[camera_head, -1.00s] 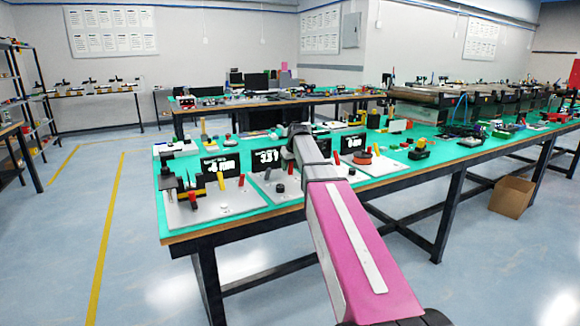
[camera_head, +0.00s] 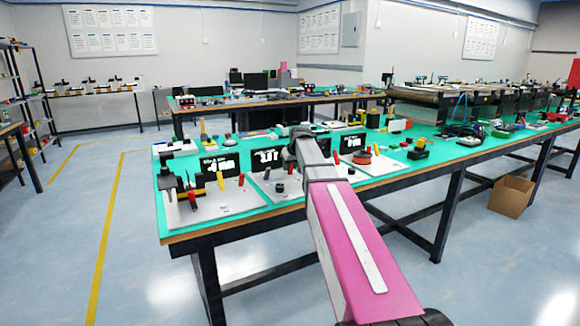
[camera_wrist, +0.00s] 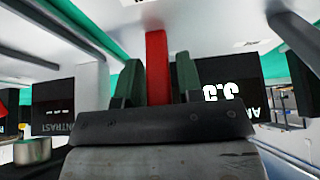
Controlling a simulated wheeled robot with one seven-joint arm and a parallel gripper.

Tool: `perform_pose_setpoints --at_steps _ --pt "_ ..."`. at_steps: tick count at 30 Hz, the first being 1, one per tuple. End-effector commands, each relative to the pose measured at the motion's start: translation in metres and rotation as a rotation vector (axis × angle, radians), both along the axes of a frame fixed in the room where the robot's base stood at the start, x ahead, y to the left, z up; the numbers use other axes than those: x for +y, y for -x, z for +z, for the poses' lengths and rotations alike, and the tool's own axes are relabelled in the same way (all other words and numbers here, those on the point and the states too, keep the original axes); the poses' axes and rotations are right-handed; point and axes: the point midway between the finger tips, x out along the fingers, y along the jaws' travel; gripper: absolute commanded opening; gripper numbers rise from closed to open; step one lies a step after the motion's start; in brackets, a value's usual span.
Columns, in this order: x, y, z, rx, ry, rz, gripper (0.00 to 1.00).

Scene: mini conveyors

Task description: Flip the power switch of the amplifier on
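The middle panel (camera_head: 273,195) on the green bench top carries a black display (camera_head: 264,160) with white digits, partly behind my arm. In the wrist view a display with large white digits (camera_wrist: 221,91) and partly readable lettering stands to the right of my gripper. A red upright bar (camera_wrist: 157,65), which looks like a switch lever, stands between the two dark green fingers of my gripper (camera_wrist: 158,85). The fingers lie on either side of it, close to it; firm contact cannot be made out. My arm hides the gripper in the head view.
A left panel (camera_head: 228,200) with red and yellow levers and a right panel (camera_head: 378,168) with a red round part flank the middle one. In the wrist view a display marked "CONTRAST" (camera_wrist: 53,112) and a metal knob (camera_wrist: 32,151) sit at the left. Floor left of the bench is clear.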

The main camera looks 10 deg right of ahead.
Motion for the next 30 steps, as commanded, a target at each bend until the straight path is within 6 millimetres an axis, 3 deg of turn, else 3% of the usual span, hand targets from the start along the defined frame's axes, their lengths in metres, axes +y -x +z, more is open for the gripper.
perform_pose_setpoints --at_steps 13,30 --pt "-0.001 0.003 0.006 -0.001 0.001 0.000 0.47" --pt "-0.015 0.045 0.084 -0.002 0.000 0.000 0.47"
